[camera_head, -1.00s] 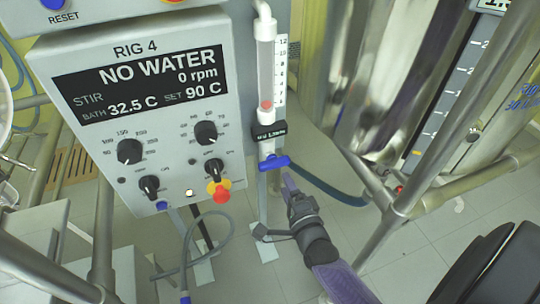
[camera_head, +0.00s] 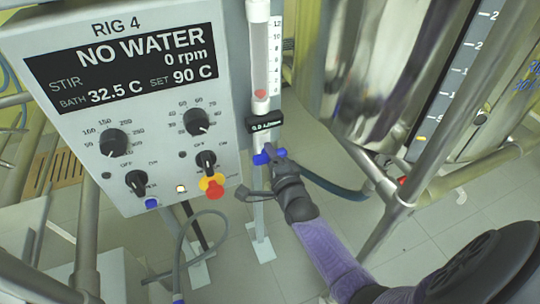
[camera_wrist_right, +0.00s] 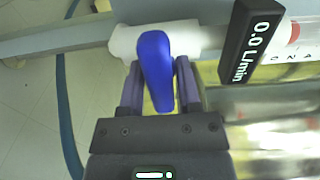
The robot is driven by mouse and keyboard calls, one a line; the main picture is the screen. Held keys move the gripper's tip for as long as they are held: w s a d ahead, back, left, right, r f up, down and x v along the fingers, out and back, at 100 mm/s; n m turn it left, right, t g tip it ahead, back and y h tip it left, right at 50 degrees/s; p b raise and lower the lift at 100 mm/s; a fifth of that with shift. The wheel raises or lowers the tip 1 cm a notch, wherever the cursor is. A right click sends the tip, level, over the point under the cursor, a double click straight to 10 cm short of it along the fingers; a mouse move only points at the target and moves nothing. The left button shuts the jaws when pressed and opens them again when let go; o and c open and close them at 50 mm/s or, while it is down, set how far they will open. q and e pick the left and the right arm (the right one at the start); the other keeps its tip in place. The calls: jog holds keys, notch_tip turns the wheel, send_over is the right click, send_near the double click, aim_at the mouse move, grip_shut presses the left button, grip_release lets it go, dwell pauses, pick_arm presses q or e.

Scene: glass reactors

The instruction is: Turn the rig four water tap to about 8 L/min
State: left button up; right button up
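The rig four water tap has a blue lever handle (camera_head: 262,158) below a clear flow tube (camera_head: 261,60) with a red float near its bottom. In the right wrist view the blue handle (camera_wrist_right: 156,70) lies between the two purple fingers of my right gripper (camera_wrist_right: 160,88). Gaps show beside the handle, so the fingers look open around it. In the head view my right gripper (camera_head: 275,160) is at the handle and partly covers it. The black flow readout (camera_wrist_right: 250,42) shows 0.0 L/min. The rig 4 panel (camera_head: 70,180) reads NO WATER. My left gripper is not visible.
The panel has several black knobs and a red and yellow emergency button (camera_head: 213,188). A metal frame post (camera_head: 395,215) and a shiny vessel (camera_head: 375,70) stand right of the tap. A blue hose (camera_head: 330,186) runs from the tap area toward the frame.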

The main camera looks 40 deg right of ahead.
grip_shut()
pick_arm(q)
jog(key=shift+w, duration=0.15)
pick_arm(e)
jog(key=shift+n, duration=0.4)
jog(key=n+p, duration=0.1)
jog(key=n, duration=0.2)
jog(key=n+p, duration=0.1)
jog(key=n, duration=0.6)
jog(key=shift+n+p, duration=0.35)
jog(key=shift+n, duration=0.05)
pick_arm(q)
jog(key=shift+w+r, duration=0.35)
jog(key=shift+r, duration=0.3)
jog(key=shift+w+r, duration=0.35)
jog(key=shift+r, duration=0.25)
pick_arm(e)
jog(key=shift+n, duration=1.2)
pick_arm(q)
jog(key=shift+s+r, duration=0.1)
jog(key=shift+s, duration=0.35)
pick_arm(e)
jog(key=shift+f, duration=0.1)
